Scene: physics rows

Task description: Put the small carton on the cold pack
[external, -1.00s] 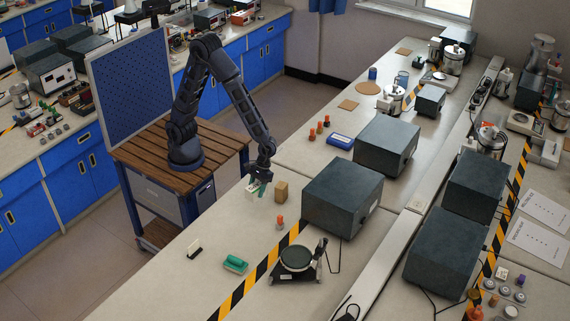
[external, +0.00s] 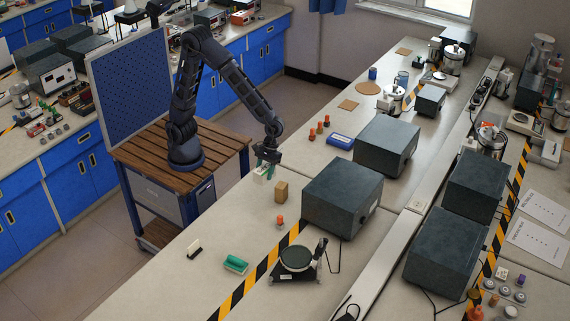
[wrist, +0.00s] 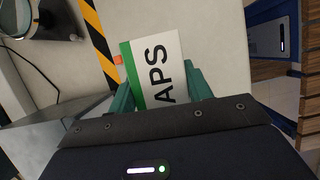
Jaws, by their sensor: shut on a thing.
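The small carton (wrist: 152,70), white with a green stripe and the black letters "APS", is between the green fingers of my gripper (wrist: 162,88) in the wrist view. In the external view my gripper (external: 267,166) is shut on the carton (external: 260,171), which is small and partly covered by the fingers. The carton appears raised above the near bench. A flat blue pack with a pale top (external: 340,141), which looks like the cold pack, lies on the bench to the right of and beyond my gripper. Its top looks clear.
A brown block (external: 281,192) stands close to my gripper. A large dark box (external: 342,198) and another dark box (external: 386,147) stand to the right. Several orange pieces (external: 319,128) stand beside the blue pack. A round-topped device (external: 297,260) sits nearer the camera.

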